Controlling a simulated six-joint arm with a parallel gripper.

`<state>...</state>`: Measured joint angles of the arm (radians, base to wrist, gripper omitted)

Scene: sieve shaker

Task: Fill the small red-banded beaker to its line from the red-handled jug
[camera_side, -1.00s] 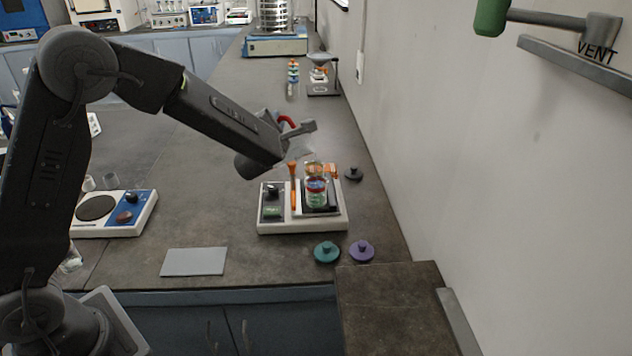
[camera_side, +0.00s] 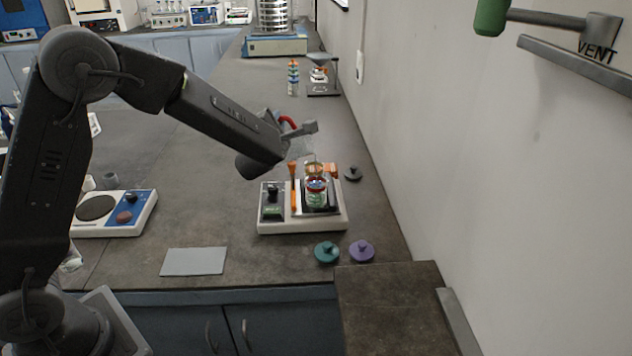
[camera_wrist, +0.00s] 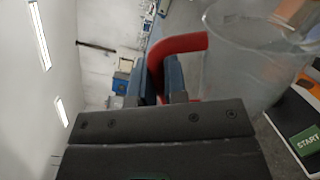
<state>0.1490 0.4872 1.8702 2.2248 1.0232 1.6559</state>
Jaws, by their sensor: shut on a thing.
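My gripper (camera_wrist: 166,92) is shut on the red handle (camera_wrist: 180,45) of a clear jug (camera_wrist: 245,60), which fills the right of the wrist view. In the side view the jug (camera_side: 298,147) is held above the shaker and looks tilted, with its red handle (camera_side: 288,121) beside my gripper (camera_side: 298,132). A small clear beaker (camera_side: 316,192) with coloured bands stands on the shaker's dark plate, below and to the right of the jug. Its fill level and line are too small to tell. I cannot tell whether liquid is leaving the jug.
The white shaker base (camera_side: 300,225) has a control panel and an orange upright (camera_side: 294,190). Teal (camera_side: 327,252), purple (camera_side: 361,250) and black (camera_side: 353,173) lids lie around it. A hotplate (camera_side: 115,213) stands left, a grey pad (camera_side: 194,261) in front. The wall is close on the right.

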